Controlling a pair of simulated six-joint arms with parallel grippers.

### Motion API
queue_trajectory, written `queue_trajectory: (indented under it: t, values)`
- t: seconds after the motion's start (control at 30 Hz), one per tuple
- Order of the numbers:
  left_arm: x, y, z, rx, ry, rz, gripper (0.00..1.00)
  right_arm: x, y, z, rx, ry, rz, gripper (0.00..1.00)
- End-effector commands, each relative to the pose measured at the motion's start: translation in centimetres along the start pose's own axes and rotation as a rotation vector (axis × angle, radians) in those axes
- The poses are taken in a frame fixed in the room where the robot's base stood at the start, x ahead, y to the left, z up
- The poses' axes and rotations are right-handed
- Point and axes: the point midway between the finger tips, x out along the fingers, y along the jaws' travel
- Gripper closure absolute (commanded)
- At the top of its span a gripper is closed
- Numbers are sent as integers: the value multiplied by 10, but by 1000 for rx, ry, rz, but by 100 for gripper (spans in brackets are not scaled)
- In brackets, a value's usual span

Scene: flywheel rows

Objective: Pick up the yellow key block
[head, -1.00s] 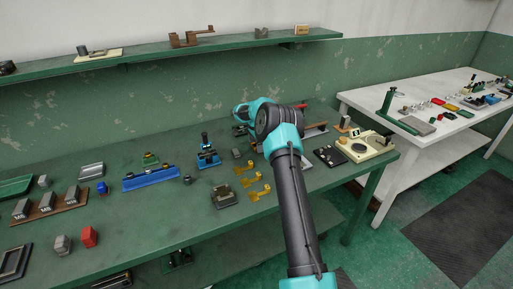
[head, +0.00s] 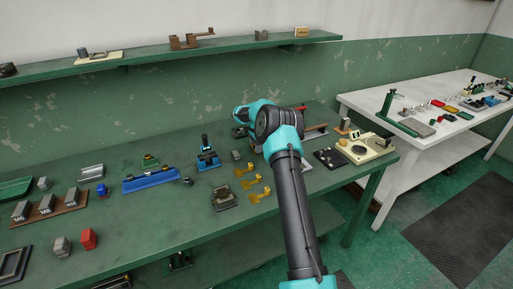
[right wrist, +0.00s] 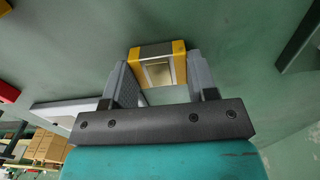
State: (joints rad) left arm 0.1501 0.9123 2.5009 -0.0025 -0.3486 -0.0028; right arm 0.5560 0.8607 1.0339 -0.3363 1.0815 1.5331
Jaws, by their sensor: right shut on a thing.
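The yellow key block (right wrist: 179,62) sits between the two fingers of my right gripper (right wrist: 160,66) in the right wrist view. It has a yellow body with a pale grey band and a light, window-like recess in its face. The fingers are shut on it from both sides. In the head view my right arm reaches over the green bench, and its wrist hides the fingers and the block. I cannot tell how high the block is above the surface. My left gripper is not in view.
Several yellow brackets (head: 251,184) and a dark metal fixture (head: 226,197) lie left of my right arm. A blue stand (head: 207,160) is behind them. A cream device (head: 365,149) stands at the bench's right end. A white table (head: 440,138) is beyond it.

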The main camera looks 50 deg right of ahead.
Motion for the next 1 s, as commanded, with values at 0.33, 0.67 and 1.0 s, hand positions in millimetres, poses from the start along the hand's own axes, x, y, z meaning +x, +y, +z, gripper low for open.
queue_trajectory:
  t: [0.33, 0.67, 1.0]
  values:
    - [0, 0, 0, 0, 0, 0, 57, -32, -1, 0, 0, 1, -5, 81]
    - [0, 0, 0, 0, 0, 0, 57, -38, 21, 10, -1, 1, -1, 81]
    - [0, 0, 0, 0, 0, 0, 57, -42, 68, 34, -1, 1, 0, 81]
